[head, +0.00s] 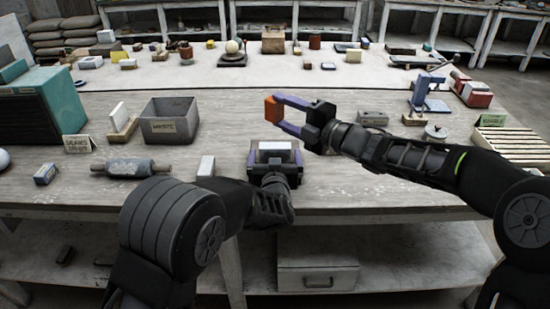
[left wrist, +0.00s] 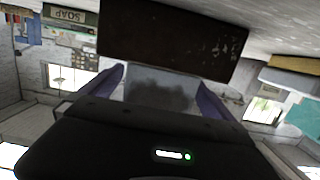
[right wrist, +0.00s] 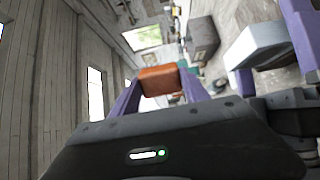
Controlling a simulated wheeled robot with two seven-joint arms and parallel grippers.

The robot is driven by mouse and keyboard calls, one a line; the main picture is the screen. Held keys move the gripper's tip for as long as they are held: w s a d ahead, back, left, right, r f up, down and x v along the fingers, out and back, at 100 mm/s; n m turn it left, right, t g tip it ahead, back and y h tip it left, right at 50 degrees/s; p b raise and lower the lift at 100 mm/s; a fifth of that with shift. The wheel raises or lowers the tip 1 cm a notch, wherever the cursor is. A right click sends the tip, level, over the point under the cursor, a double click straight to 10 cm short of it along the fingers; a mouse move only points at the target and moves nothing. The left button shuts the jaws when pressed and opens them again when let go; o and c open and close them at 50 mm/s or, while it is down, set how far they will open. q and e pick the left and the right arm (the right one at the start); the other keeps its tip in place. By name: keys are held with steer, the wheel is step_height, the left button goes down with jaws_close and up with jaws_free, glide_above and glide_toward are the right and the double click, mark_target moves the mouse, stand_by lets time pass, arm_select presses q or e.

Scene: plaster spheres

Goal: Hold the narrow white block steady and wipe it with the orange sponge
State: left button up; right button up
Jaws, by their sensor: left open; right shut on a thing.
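A white block (head: 275,146) stands between the fingers of my left gripper (head: 275,155), low at the front of the table. In the left wrist view its grey face (left wrist: 160,90) carries dark smudges. The left fingers are open on either side of it; I cannot tell whether either one touches. The block's pale top (right wrist: 255,42) also shows in the right wrist view. My right gripper (head: 281,110) is shut on the orange sponge (head: 271,109), held above and beyond the block, apart from it. The sponge (right wrist: 160,79) also shows in the right wrist view.
A smaller white block (head: 206,166) stands left of my left gripper. Farther left are a grey roller (head: 138,167), a grey bin (head: 170,128) and a white slab (head: 119,116). A slatted crate (head: 512,146) lies at the right. A dark rectangle (left wrist: 170,42) fills the left wrist view's top.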

arm_select(q)
steer(key=s+r, duration=0.1)
steer(key=s, duration=0.8)
steer(key=shift+s+r, duration=0.25)
steer(key=shift+s, duration=0.1)
